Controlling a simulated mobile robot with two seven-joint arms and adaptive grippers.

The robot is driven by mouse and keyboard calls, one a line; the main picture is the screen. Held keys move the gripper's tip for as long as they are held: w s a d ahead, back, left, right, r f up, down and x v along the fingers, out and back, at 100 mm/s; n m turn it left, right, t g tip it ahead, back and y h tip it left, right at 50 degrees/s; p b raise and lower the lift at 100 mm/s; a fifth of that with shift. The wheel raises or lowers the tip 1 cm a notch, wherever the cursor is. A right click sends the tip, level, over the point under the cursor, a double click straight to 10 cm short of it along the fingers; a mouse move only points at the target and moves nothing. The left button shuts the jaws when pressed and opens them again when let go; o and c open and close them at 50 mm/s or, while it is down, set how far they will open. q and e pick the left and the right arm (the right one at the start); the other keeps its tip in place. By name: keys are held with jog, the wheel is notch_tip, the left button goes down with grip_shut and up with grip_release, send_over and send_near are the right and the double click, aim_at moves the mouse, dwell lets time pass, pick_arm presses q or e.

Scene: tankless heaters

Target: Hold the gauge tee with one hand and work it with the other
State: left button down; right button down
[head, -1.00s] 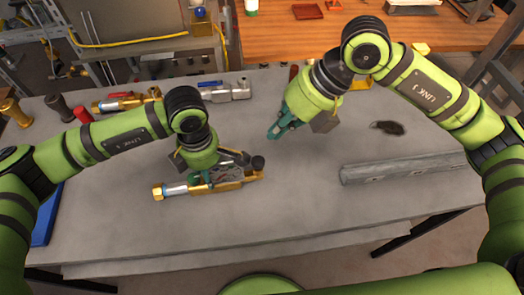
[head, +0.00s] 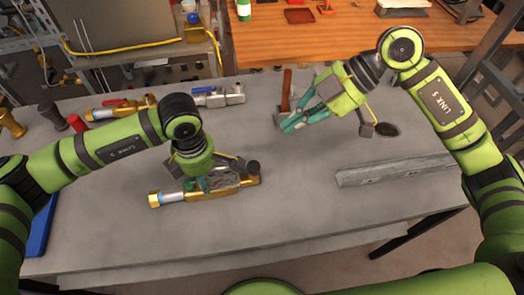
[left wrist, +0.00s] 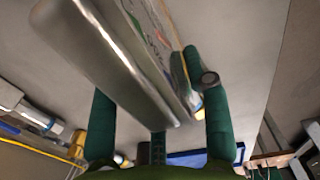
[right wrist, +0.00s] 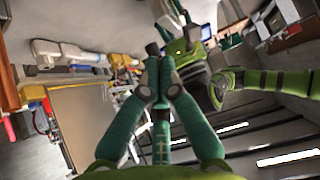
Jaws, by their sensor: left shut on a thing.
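The gauge tee (head: 240,186) is a long brass fitting with a pale blue-white section, a gold hex end at left and a dark round cap at right. It lies near the table's middle. My left gripper (head: 207,186) comes down over its middle and is shut on it. In the left wrist view, a shiny metal body (left wrist: 110,60) fills the space between the green fingers. My right gripper (head: 284,127) is up and to the right of the tee, apart from it and empty. In the right wrist view its fingertips (right wrist: 160,65) meet.
Several valves and fittings, one with a red handle (head: 114,102) and one with a blue handle (head: 203,90), line the table's back left. A grey metal bar (head: 395,171) lies at right. A brown-handled tool (head: 286,90) lies behind my right gripper. The front middle is clear.

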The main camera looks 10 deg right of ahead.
send_over(259, 166)
notch_tip(259, 166, down, 7)
jog(key=shift+a+f, duration=0.1)
notch_tip(259, 166, down, 3)
jog(key=shift+r, duration=0.2)
jog(key=shift+w+f, duration=0.1)
jog(key=shift+f, duration=0.55)
jog(key=shift+f, duration=0.1)
